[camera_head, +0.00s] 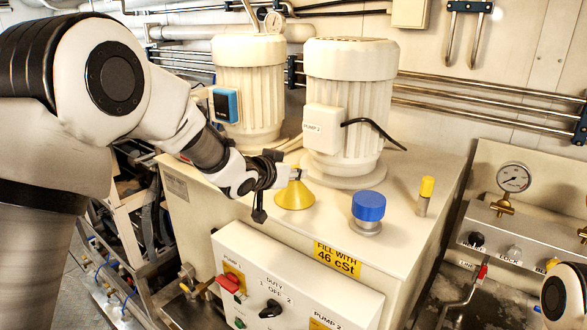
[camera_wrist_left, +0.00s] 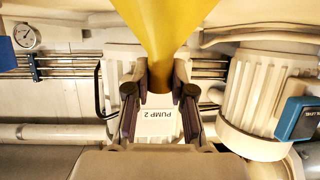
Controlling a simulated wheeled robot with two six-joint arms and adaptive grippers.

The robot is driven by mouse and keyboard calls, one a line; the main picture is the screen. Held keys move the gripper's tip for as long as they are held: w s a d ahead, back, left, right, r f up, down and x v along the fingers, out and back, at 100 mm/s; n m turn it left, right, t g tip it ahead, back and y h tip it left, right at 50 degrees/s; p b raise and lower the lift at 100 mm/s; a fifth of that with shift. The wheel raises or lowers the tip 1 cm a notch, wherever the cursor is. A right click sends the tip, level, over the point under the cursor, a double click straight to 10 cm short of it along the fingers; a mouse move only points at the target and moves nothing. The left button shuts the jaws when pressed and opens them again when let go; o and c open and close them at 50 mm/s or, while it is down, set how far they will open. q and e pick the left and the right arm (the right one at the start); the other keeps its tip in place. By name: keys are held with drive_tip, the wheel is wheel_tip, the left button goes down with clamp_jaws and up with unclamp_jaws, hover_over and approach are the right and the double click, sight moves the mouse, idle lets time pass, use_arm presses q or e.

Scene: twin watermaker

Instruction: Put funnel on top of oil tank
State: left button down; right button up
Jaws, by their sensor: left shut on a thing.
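The yellow funnel (camera_head: 294,196) is over the left part of the oil tank's cream top (camera_head: 322,238), wide mouth down and in front of the two pumps. I cannot tell whether its rim touches the top. My left gripper (camera_head: 291,174) is shut on the funnel's narrow spout. In the left wrist view, the fingers (camera_wrist_left: 161,82) pinch the spout from both sides, with the funnel's cone (camera_wrist_left: 166,30) widening away. A blue filler cap (camera_head: 368,206) sits on the tank top to the right of the funnel. My right gripper is not in view.
Pump 2 (camera_head: 347,110) and another pump (camera_head: 249,90) stand behind the funnel. A yellow-capped post (camera_head: 425,196) rises right of the blue cap. A control panel (camera_head: 290,285) fronts the tank. A gauge panel (camera_head: 515,235) is at the right.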

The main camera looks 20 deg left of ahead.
use_arm(q)
drive_tip(key=c, duration=1)
unclamp_jaws()
drive_tip(key=shift+w+d+f, duration=0.1)
drive_tip(key=shift+w, duration=0.15)
drive_tip(key=shift+s+r, duration=0.2)
drive_tip(key=shift+s, duration=0.2)
drive_tip(key=shift+s+a+b, duration=0.25)
drive_tip(key=shift+s+b, duration=0.15)
drive_tip(key=shift+b, duration=0.1)
drive_tip(key=b+v, duration=0.2)
drive_tip(key=v, duration=0.1)
drive_tip(key=shift+s+a, duration=0.1)
drive_tip(key=shift+s, duration=0.15)
drive_tip(key=b+v, duration=0.1)
drive_tip(key=v, duration=0.6)
drive_tip(key=shift+r+b, duration=0.3)
drive_tip(key=shift+r, duration=0.05)
